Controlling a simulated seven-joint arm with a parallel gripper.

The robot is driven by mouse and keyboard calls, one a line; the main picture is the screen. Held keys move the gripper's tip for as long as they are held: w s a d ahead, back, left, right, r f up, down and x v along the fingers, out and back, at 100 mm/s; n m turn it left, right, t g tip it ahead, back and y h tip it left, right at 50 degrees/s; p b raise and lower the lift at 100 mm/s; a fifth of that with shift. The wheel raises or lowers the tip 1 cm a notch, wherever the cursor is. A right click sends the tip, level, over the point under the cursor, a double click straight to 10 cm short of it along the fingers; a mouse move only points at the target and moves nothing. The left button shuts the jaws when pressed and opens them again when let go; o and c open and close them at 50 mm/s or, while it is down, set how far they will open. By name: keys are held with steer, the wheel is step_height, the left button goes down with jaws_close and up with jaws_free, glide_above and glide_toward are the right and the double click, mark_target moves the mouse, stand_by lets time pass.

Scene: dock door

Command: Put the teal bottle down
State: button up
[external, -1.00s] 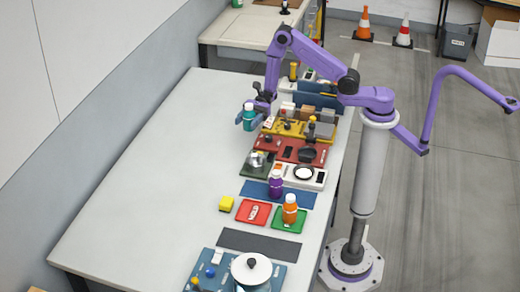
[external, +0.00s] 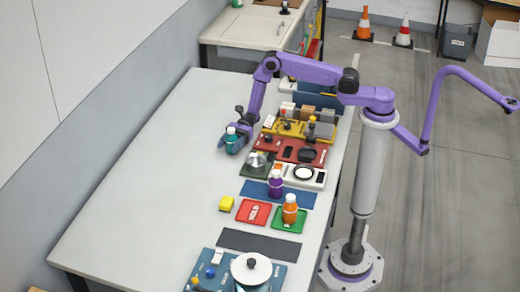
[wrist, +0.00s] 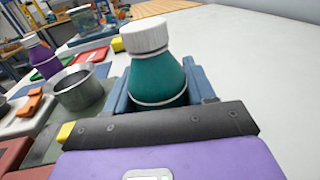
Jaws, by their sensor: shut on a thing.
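The teal bottle (external: 231,137) with a white cap is upright, held between the fingers of my gripper (external: 235,146). In the wrist view the teal bottle (wrist: 158,80) stands between the two blue-grey fingers, which are shut on it. Its lower part is hidden by the gripper. It is over the bare grey table (external: 150,170), left of the row of trays. I cannot tell whether its base touches the table.
A dark green tray with a metal cup (external: 257,160) lies just right of my gripper. A purple bottle (external: 276,183), a yellow block (external: 226,203) and an orange bottle (external: 290,208) are nearer the front. The table's left side is clear.

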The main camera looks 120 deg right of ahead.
steer(key=shift+f, duration=0.2)
steer(key=shift+s+f, duration=0.1)
steer(key=shift+f, duration=0.4)
steer(key=o, duration=1.3)
steer(key=shift+r, duration=0.55)
steer(key=v, duration=0.7)
steer(key=shift+s+d+r, duration=0.1)
steer(key=shift+d, duration=0.05)
